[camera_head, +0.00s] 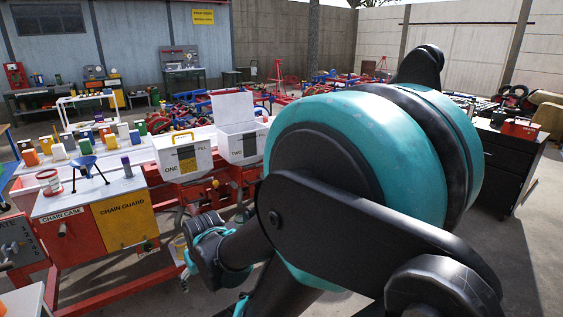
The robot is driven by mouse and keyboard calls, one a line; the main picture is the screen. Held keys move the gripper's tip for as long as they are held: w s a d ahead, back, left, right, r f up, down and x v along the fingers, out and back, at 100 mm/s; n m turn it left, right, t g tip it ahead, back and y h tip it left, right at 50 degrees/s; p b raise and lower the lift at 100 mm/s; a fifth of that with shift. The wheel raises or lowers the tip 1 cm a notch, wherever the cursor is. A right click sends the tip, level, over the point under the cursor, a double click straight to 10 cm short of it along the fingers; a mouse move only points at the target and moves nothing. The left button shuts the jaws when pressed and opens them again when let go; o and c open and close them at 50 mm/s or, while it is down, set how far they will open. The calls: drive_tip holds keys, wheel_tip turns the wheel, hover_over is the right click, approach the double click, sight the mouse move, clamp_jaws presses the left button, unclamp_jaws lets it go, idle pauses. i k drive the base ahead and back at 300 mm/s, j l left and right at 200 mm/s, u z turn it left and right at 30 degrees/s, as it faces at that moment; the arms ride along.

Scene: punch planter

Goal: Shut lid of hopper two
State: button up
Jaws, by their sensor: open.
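Hopper two (236,147), a white box marked TWO, stands at the middle of the red planter frame. Its white lid (232,107) is raised and stands upright at the back of the box, so the hopper is open. The right side of the hopper is close to the outline of my arm. Hopper one (170,160), marked ONE, stands to its left with a yellow handle (182,135) on top; its lid looks closed. My arm's large teal and black links fill the centre and right of the view.
Several small containers line the bench behind. A black cabinet (507,165) stands at right.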

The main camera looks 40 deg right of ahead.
sight(228, 108)
drive_tip(key=z, duration=0.9)
drive_tip(key=i, duration=0.15)
